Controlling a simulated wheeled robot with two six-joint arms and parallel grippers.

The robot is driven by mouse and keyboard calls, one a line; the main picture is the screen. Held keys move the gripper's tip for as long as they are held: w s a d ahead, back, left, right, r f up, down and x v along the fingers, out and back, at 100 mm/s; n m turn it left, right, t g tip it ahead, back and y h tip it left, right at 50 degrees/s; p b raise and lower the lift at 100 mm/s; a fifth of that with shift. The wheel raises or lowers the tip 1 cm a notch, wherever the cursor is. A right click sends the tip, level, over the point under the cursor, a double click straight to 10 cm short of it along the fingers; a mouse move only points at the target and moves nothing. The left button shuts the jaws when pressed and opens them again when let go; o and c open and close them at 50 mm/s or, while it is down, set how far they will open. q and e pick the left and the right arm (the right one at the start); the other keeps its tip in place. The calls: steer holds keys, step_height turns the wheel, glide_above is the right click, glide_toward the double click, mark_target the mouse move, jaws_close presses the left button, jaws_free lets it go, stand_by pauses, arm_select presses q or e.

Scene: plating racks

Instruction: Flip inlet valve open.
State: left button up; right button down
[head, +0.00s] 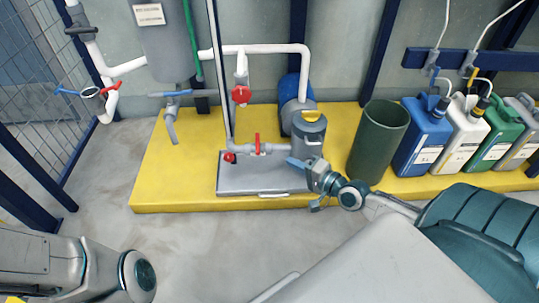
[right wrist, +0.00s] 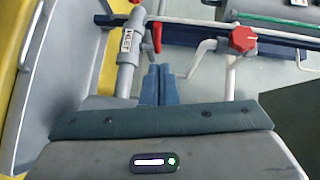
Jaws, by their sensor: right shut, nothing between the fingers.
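The inlet valve's red lever (head: 257,144) stands crosswise to a short white horizontal pipe above the grey tray. In the right wrist view the red lever (right wrist: 157,37) is beside a grey pipe (right wrist: 127,60) with a label that seems to read INLET. My right gripper (head: 296,163) is shut and empty, to the right of the lever and a little lower in the head view, apart from it. Its blue fingertips (right wrist: 157,80) lie together below the lever in the right wrist view. My left gripper is out of view; only part of the left arm shows.
A red round handwheel (head: 241,94) is on the upright pipe above. A grey canister (head: 308,136) stands close beside my right gripper. A dark green bin (head: 378,140) and several jugs (head: 424,135) stand right on the yellow platform (head: 165,180). Floor at left is clear.

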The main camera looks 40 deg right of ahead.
steer(key=shift+f, duration=0.15)
steer(key=b, duration=0.3)
glide_toward(258, 144)
steer(key=r+x, duration=0.1)
steer(key=x, duration=0.4)
steer(key=shift+f, duration=0.7)
steer(key=shift+a+p, duration=0.2)
steer(key=shift+p, duration=0.2)
